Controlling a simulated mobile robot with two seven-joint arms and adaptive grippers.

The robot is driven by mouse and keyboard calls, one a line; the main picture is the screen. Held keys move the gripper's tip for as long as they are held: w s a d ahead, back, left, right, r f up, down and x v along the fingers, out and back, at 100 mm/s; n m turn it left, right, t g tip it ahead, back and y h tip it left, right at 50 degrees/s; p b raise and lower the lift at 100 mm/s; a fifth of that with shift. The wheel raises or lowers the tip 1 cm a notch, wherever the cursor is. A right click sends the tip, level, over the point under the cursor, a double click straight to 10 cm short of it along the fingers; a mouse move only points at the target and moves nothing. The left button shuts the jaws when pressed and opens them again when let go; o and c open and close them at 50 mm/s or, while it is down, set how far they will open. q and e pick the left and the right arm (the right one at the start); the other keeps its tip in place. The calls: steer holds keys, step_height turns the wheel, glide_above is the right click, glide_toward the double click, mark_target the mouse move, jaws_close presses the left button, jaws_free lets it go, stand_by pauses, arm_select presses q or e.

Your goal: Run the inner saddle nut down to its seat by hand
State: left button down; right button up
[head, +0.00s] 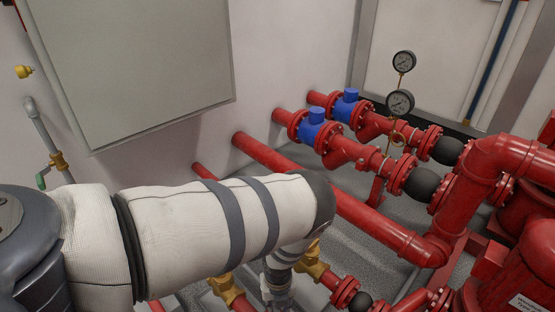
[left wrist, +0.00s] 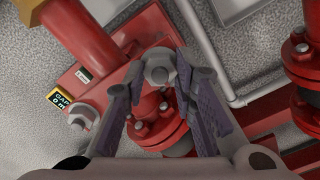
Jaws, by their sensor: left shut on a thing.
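In the left wrist view, my left gripper (left wrist: 160,80) has its two purple-padded fingers on either side of a grey hex saddle nut (left wrist: 160,67) and is shut on it. The nut sits at the upper edge of a red saddle plate (left wrist: 108,88). A second grey saddle nut (left wrist: 84,117) stands at the plate's lower left, clear of the fingers. A red pipe (left wrist: 90,35) crosses the plate. In the head view my left gripper (head: 277,292) hangs under my wrist at the bottom edge, its fingertips out of sight. My right gripper is not in view.
A red bolted flange (left wrist: 158,128) lies just below the held nut, between the fingers. A yellow and black gap label (left wrist: 60,100) is at the left. Red pipes with blue valves (head: 312,128) and gauges (head: 400,102) stand behind. A grey cabinet (head: 140,65) is on the wall.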

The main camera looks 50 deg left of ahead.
arm_select(q)
steer(key=c, duration=1.2)
jaws_free()
steer(key=shift+c, duration=0.2)
step_height(320, 180, up, 6)
steer(key=p, duration=0.3)
steer(key=shift+w+r+p, duration=0.1)
steer(key=shift+p, duration=0.3)
